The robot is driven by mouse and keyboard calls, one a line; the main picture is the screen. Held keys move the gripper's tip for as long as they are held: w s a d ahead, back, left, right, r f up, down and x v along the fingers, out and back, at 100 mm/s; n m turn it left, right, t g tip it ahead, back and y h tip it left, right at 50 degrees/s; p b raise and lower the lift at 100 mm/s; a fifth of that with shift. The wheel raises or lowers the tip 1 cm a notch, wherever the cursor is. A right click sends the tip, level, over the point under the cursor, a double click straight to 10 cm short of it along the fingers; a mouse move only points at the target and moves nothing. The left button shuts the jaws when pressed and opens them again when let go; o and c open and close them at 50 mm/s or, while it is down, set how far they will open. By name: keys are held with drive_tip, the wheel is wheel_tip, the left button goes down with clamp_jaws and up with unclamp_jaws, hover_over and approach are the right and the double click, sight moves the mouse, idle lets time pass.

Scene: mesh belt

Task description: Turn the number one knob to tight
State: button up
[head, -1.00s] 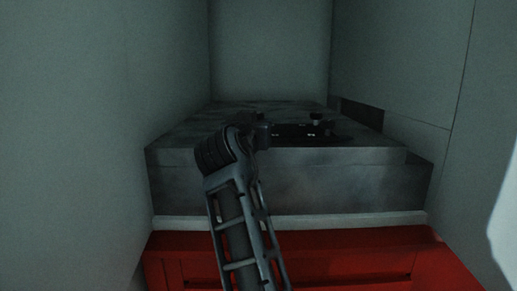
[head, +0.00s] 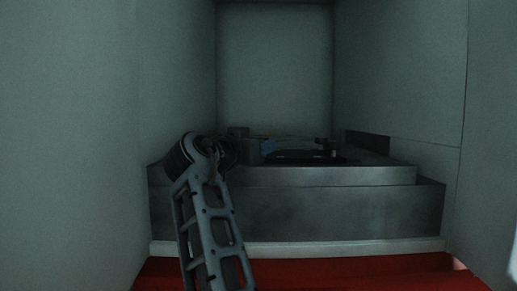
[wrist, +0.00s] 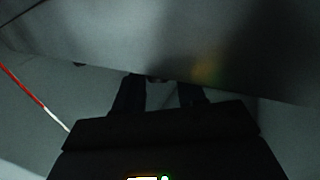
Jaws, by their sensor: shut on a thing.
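The dark mesh belt unit (head: 300,205) has a dark panel (head: 305,157) on its top. A small dark knob (head: 325,146) stands upright at the right of the panel, apart from my gripper. My gripper (head: 264,150) is low over the left end of the panel, partly behind my own wrist. In the wrist view its two dark fingers (wrist: 158,88) reach toward a grey surface, shut on a small dark knob (wrist: 156,79) that is mostly hidden. No number or tight mark is readable.
Grey walls stand close on the left (head: 80,130), right (head: 400,80) and back (head: 273,65) of the unit. A red base (head: 330,270) lies below its front. A red and white line (wrist: 35,98) shows in the wrist view. The picture is dim.

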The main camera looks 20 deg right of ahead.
drive_tip(key=o, duration=1.1)
drive_tip(key=shift+c, duration=0.2)
drive_tip(key=v, duration=0.7)
drive_tip(key=shift+s+a+b, duration=0.25)
drive_tip(key=shift+b, duration=0.05)
